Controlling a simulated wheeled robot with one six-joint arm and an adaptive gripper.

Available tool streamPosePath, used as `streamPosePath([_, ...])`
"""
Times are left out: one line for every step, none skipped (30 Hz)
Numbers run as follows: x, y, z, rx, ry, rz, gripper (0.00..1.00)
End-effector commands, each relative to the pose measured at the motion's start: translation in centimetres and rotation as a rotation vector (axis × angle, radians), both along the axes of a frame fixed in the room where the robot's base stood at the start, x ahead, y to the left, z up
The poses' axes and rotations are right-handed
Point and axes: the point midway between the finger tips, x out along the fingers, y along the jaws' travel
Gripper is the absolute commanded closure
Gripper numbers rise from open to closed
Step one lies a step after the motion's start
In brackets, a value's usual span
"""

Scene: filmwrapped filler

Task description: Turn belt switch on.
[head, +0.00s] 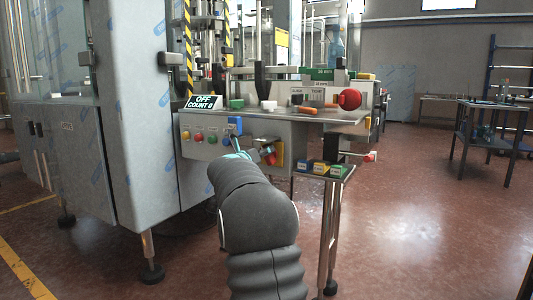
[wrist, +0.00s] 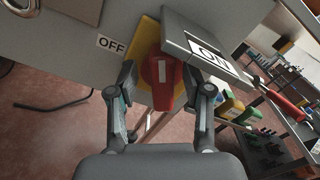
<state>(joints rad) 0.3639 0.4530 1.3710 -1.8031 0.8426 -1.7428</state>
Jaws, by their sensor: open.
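The belt switch is a red rotary handle (wrist: 163,88) on a yellow plate (wrist: 148,38) in the wrist view. An OFF label (wrist: 111,45) is on its left and an ON label (wrist: 208,51) is on a grey plate at its upper right. The handle points down in that picture. My gripper (wrist: 160,74) is open, with one finger on each side of the handle. I cannot tell whether either finger touches it. In the head view the yellow plate (head: 280,155) shows on the machine's front, partly hidden by my gripper (head: 252,153).
A row of coloured buttons (head: 199,137) is left of the switch on the same panel. A display (head: 204,102) above reads OFF, COUNT 0. A small shelf with coloured boxes (head: 321,168) stands at the right. The floor (head: 410,220) further right is clear.

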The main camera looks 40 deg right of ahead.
Motion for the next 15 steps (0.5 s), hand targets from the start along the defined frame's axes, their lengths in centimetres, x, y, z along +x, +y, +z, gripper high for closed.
streamPosePath([0.16,-0.44,0.01,0.000,-0.001,-0.001,0.50])
streamPosePath([0.22,-0.63,0.02,0.000,-0.001,-0.001,0.50])
streamPosePath([0.29,-0.84,0.01,0.000,-0.001,-0.001,0.50])
streamPosePath([0.32,-0.96,-0.02,0.001,-0.001,-0.001,0.50])
streamPosePath([0.36,-1.05,-0.03,0.000,0.000,-0.001,0.50])
streamPosePath([0.38,-1.13,-0.02,0.000,0.000,-0.001,0.50])
streamPosePath([0.40,-1.16,-0.01,0.001,-0.001,-0.001,0.50])
streamPosePath([0.40,-1.17,-0.01,0.000,-0.001,-0.001,0.50])
streamPosePath([0.40,-1.18,-0.01,0.000,-0.001,-0.001,0.50])
streamPosePath([0.40,-1.18,-0.01,0.000,-0.001,-0.001,0.50])
streamPosePath([0.40,-1.18,-0.01,0.000,-0.001,-0.001,0.50])
streamPosePath([0.38,-1.17,0.00,0.000,-0.001,-0.001,0.50])
streamPosePath([0.38,-1.17,0.00,0.000,-0.001,-0.001,0.50])
streamPosePath([0.38,-1.17,0.00,0.000,-0.001,-0.001,0.53])
streamPosePath([0.38,-1.18,0.00,0.001,-0.001,-0.001,0.62])
